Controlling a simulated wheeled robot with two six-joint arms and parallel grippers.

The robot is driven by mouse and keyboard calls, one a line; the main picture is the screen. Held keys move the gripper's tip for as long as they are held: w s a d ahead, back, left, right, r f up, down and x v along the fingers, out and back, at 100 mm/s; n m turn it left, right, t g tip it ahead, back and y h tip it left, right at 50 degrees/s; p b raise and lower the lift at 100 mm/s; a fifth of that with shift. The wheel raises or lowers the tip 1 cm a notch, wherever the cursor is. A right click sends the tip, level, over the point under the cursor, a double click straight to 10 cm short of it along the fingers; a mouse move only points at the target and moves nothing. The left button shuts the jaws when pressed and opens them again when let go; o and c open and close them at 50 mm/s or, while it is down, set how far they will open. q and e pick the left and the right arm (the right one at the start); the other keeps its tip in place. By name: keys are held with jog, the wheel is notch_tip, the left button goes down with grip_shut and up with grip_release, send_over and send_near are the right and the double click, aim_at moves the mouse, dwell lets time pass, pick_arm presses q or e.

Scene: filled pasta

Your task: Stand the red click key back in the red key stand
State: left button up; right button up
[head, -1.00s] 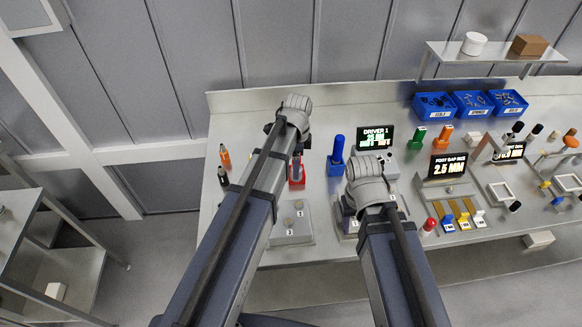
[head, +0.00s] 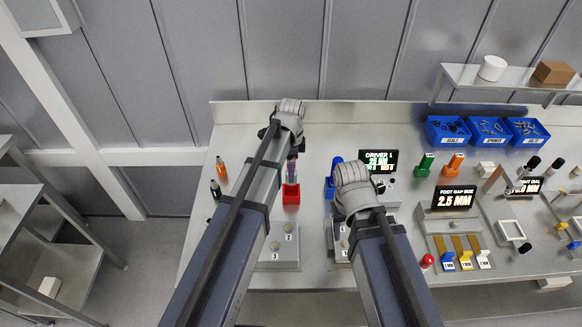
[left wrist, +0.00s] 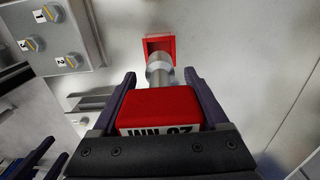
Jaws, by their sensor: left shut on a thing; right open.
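The red click key (left wrist: 158,108) has a red block handle with partly readable lettering and a grey metal shaft. My left gripper (left wrist: 161,80) is shut on its handle, with a finger on each side. The red key stand (head: 291,197) is a square red holder on the bench, below my left gripper in the head view. In the left wrist view the shaft points at the stand's opening (left wrist: 159,45); I cannot tell whether its tip is inside. My right gripper (head: 341,228) is open, largely hidden under its wrist, over the bench to the right.
A grey box with numbered knobs (head: 279,246) stands in front of the red stand. A blue holder (head: 331,186) is to its right, near the driver display (head: 378,162). Orange and black bottles (head: 221,171) stand at the left. Bare bench lies around the red stand.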

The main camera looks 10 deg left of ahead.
aim_at(342, 250)
pick_arm(q)
jog(key=shift+f, duration=0.1)
pick_arm(e)
jog(key=shift+f, duration=0.1)
pick_arm(q)
jog(key=shift+f+b, duration=1.65)
jog(key=shift+b, duration=0.1)
pick_arm(e)
jog(key=shift+f, duration=1.65)
pick_arm(q)
jog(key=shift+f+b, duration=2.05)
pick_arm(e)
jog(key=shift+f, duration=2.05)
